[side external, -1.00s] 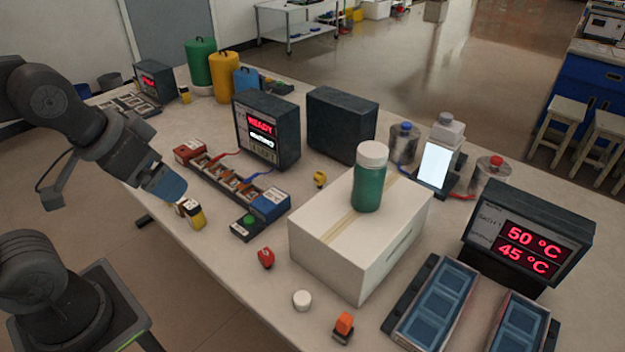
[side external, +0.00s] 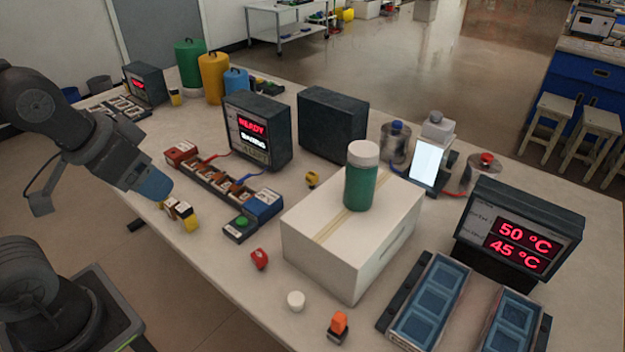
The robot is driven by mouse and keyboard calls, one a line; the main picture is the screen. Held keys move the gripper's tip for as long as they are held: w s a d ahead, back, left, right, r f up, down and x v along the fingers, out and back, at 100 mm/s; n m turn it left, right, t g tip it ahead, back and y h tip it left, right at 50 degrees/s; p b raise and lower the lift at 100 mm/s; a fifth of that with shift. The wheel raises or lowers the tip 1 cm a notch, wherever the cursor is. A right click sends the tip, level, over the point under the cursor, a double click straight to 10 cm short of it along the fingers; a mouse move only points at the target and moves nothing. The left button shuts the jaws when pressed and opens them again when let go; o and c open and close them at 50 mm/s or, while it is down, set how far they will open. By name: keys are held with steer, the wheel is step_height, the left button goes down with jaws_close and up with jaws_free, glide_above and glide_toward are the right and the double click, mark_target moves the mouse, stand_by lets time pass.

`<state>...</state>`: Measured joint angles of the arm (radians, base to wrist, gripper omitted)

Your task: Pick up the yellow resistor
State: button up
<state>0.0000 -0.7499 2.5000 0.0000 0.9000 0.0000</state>
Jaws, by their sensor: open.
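A small yellow piece with a dark part (side external: 312,179) lies on the table between the black display unit and the white box. A larger yellow block (side external: 191,220) with a pale and dark part beside it stands near the table's left edge. I cannot tell for sure which of the two is the yellow resistor. My gripper (side external: 160,192) is open, with a blue end, just above and left of the larger yellow block. It looks apart from the block; its fingers are hard to make out.
A row of components (side external: 225,182) runs beside the display unit (side external: 257,130). A white box (side external: 350,235) with a green bottle (side external: 361,180) on it takes up the middle.

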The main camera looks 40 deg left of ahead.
steer(key=shift+c, duration=0.2)
steer(key=m+g, duration=0.1)
glide_above(312, 174)
steer(key=s, duration=0.6)
step_height(312, 174, down, 13)
steer(key=shift+h, duration=0.3)
steer(key=x, duration=1.1)
steer(key=shift+w+a, duration=0.2)
steer(key=shift+a, duration=0.15)
steer(key=shift+s+x, duration=0.2)
steer(key=shift+x, duration=3)
steer(key=shift+a+f, duration=0.1)
steer(key=shift+c, duration=0.3)
